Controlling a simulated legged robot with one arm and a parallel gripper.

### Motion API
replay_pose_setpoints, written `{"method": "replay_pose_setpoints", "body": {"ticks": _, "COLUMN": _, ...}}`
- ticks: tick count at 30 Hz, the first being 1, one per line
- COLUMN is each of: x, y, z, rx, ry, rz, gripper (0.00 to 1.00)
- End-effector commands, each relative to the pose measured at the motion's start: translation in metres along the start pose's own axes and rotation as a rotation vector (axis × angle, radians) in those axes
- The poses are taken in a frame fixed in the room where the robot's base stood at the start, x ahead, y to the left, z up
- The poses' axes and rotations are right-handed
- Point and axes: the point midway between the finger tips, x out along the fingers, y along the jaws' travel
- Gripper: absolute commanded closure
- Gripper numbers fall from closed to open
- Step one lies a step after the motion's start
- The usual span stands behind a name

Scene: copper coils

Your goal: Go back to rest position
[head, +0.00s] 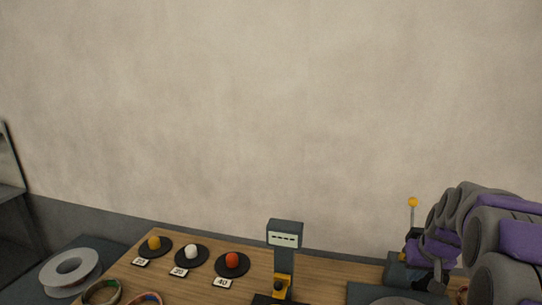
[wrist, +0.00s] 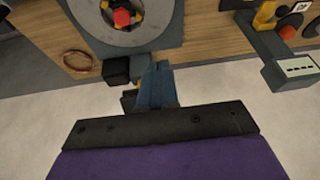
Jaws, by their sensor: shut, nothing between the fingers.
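My gripper (wrist: 157,68) shows in the wrist view as narrow bluish-grey fingers beyond a black bar and a purple body. The fingers are together and I see nothing held. In the head view, my purple and grey arm reaches in from the right edge, over the right end of the bench. The fingertips are not clear there. A lever with a yellow ball (head: 413,202) stands upright just left of the arm. In the wrist view, a dark block (wrist: 116,71) lies close left of my fingers; I cannot tell whether they touch.
The wooden bench (head: 130,280) carries yellow (head: 154,243), white (head: 192,252) and red (head: 232,260) knobs on black discs. A grey display unit (head: 285,236) stands mid-bench. Coils (head: 102,292) lie at front left. A grey spool (head: 69,268) sits farther left. The wall above is bare.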

Motion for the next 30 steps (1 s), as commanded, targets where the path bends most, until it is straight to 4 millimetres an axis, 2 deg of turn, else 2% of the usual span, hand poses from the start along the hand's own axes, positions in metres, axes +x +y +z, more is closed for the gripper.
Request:
{"method": "replay_pose_setpoints", "body": {"ticks": 1, "x": -0.005, "y": -0.015, "z": 0.013, "rx": -0.01, "ry": -0.019, "rz": -0.008, "gripper": 1.0}}
{"method": "replay_pose_setpoints", "body": {"ticks": 5, "x": -0.019, "y": -0.056, "z": 0.058, "rx": -0.036, "ry": -0.093, "rz": -0.027, "gripper": 1.0}}
{"method": "replay_pose_setpoints", "body": {"ticks": 9, "x": -0.034, "y": -0.096, "z": 0.122, "rx": -0.068, "ry": -0.188, "rz": -0.041, "gripper": 1.0}}
{"method": "replay_pose_setpoints", "body": {"ticks": 11, "x": -0.041, "y": -0.109, "z": 0.15, "rx": -0.081, "ry": -0.228, "rz": -0.043, "gripper": 1.0}}
{"method": "replay_pose_setpoints", "body": {"ticks": 15, "x": -0.054, "y": -0.132, "z": 0.22, "rx": -0.117, "ry": -0.327, "rz": -0.038, "gripper": 1.0}}
{"method": "replay_pose_setpoints", "body": {"ticks": 18, "x": -0.063, "y": -0.14, "z": 0.269, "rx": -0.144, "ry": -0.39, "rz": -0.027, "gripper": 1.0}}
{"method": "replay_pose_setpoints", "body": {"ticks": 22, "x": -0.071, "y": -0.141, "z": 0.323, "rx": -0.171, "ry": -0.462, "rz": -0.006, "gripper": 1.0}}
{"method": "replay_pose_setpoints", "body": {"ticks": 27, "x": -0.076, "y": -0.139, "z": 0.363, "rx": -0.194, "ry": -0.512, "rz": 0.016, "gripper": 1.0}}
{"method": "replay_pose_setpoints", "body": {"ticks": 30, "x": -0.078, "y": -0.138, "z": 0.372, "rx": -0.198, "ry": -0.522, "rz": 0.023, "gripper": 1.0}}
